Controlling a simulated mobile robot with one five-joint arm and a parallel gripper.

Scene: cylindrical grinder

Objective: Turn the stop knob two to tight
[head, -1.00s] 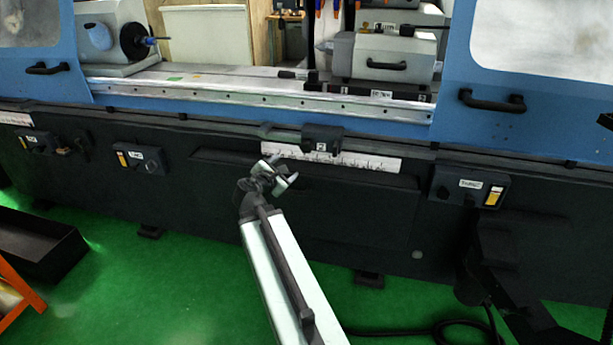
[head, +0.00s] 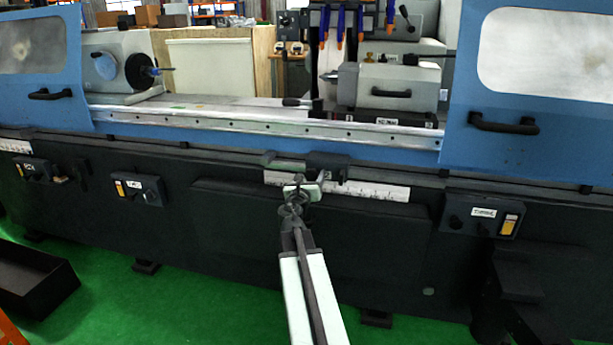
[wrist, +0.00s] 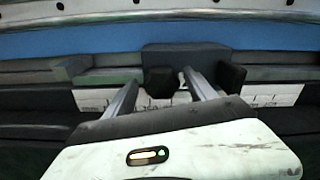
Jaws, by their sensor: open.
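A dark stop block (head: 328,163) sits on the rail along the front of the grinder, just above a white scale strip (head: 385,190). In the wrist view the stop block (wrist: 187,56) is straight ahead, with a small dark knob (wrist: 160,82) under its left part. I take this as the stop knob; its number cannot be read. My gripper (head: 301,190) is open in front of the scale, just below the block. In the wrist view the knob appears between the two fingertips of my gripper (wrist: 160,78); I see no clear contact.
A dark protruding part (wrist: 231,76) is close to the right finger. The black switch box (head: 482,216) is at the right and another switch box (head: 138,189) at the left. Blue guard doors (head: 545,100) rise above the rail.

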